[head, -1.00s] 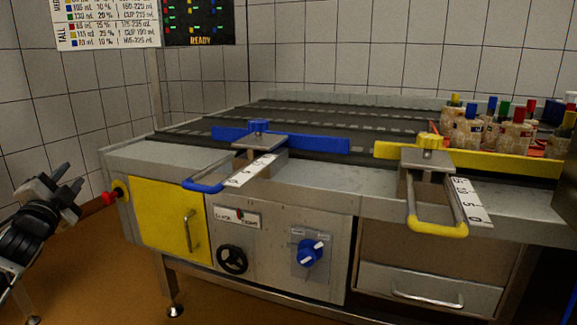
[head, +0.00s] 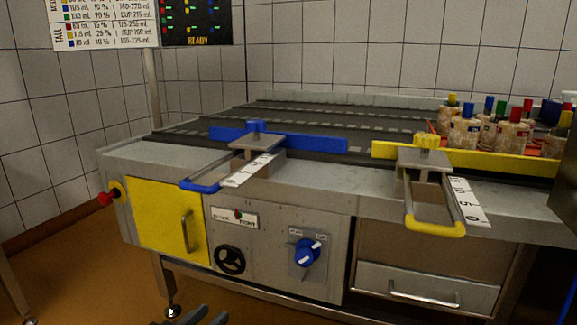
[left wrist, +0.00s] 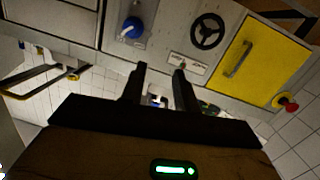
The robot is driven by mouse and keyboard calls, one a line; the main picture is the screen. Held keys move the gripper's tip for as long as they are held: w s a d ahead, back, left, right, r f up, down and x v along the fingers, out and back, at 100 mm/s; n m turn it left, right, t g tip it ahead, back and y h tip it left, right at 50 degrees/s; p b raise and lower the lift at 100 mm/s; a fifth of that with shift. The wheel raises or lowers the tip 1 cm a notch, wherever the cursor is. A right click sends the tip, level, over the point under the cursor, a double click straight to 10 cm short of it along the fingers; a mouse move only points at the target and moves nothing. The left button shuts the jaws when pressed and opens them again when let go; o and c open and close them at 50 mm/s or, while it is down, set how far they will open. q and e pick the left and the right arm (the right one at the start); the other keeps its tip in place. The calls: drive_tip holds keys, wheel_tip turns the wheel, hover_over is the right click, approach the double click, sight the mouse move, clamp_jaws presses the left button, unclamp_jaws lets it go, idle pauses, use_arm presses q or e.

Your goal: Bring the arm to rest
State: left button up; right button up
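My left gripper (head: 206,316) shows only its dark fingertips at the bottom edge of the head view, low in front of the machine. In the left wrist view its two black fingers (left wrist: 160,80) stand apart with a gap between them and nothing held. The rest of my left arm is out of the head view. The machine's front panel, with a yellow door (head: 168,222), a black handwheel (head: 230,260) and a blue knob (head: 307,253), lies beyond the fingers. My right gripper is not in view.
A red button (head: 105,199) sticks out at the machine's left end. A blue-handled guide (head: 200,186) and a yellow-handled guide (head: 436,228) overhang the front edge. Several filled containers with coloured tops (head: 465,130) stand at the right. Brown floor (head: 80,270) is clear at the left.

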use_arm(q)
drive_tip(key=s+d+r+n+h, duration=0.1)
drive_tip(key=s+d+r, duration=0.3)
drive_tip(key=s, duration=0.2)
drive_tip(key=s+d+r+n+h, duration=0.1)
drive_tip(key=s+d+r+h, duration=0.15)
drive_tip(key=s, duration=0.45)
drive_tip(key=s+a+r+g+y+p, duration=0.3)
drive_tip(key=a+r+y+p, duration=0.3)
drive_tip(key=p, duration=2.5)
wheel_tip(320, 180, up, 3)
drive_tip(key=shift+a+r+g+y+p, duration=0.15)
drive_tip(key=shift+g+y+p, duration=0.25)
drive_tip(key=shift+g+y, duration=0.25)
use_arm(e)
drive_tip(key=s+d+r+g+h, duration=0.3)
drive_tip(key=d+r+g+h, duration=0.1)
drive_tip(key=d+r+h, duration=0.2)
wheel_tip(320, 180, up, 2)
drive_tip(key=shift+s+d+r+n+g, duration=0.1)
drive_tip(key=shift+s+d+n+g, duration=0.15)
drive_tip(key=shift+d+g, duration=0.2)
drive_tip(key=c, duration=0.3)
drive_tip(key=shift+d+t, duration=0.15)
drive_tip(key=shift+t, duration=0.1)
